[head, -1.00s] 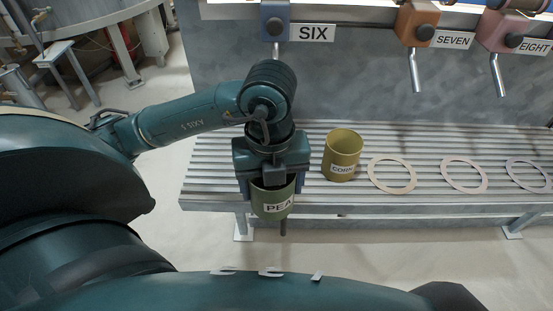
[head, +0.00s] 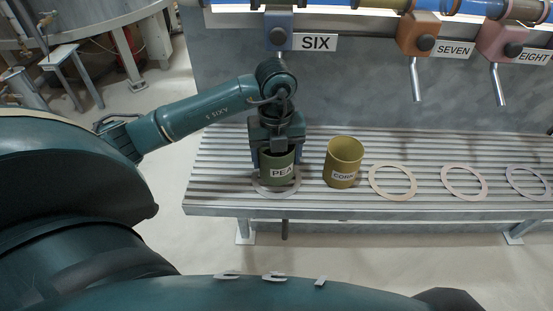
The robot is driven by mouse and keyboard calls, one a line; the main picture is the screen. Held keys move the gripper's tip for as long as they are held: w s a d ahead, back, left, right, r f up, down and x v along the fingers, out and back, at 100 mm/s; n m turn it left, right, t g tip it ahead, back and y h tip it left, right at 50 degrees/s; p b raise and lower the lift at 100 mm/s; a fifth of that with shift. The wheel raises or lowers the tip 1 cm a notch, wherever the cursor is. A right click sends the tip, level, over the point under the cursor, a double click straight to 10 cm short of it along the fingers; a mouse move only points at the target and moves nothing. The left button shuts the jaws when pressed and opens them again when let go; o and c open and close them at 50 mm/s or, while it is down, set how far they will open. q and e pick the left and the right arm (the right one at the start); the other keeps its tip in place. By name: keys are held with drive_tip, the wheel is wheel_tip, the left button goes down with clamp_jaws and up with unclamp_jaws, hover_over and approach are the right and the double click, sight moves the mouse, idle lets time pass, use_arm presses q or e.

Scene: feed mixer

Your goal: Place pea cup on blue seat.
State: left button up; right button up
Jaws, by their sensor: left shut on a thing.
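The green pea cup (head: 279,172), with a white PEA label, is upright near the left end of the ribbed bench. My left gripper (head: 278,150) is shut on its upper part from above. A pale ring seat (head: 262,188) shows around the cup's base, under the blue dispenser marked SIX (head: 279,32). The ring looks greyish; its blue colour is hard to make out. I cannot tell whether the cup's bottom touches the ring or hovers just above it. My right gripper is not in view.
The yellow corn cup (head: 344,163) stands close to the right of the pea cup. Pale rings (head: 373,188) lie empty farther right on the bench (head: 226,200). Orange dispenser SEVEN (head: 418,38) and pink dispenser EIGHT (head: 503,40) hang above with their spouts.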

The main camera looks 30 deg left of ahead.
use_arm(q)
drive_tip(key=shift+f, duration=0.8)
drive_tip(key=shift+w+a+f, duration=0.1)
drive_tip(key=shift+w+f, duration=0.05)
drive_tip(key=shift+f, duration=0.1)
drive_tip(key=shift+f, duration=0.1)
drive_tip(key=shift+f, duration=0.15)
drive_tip(key=o, duration=1)
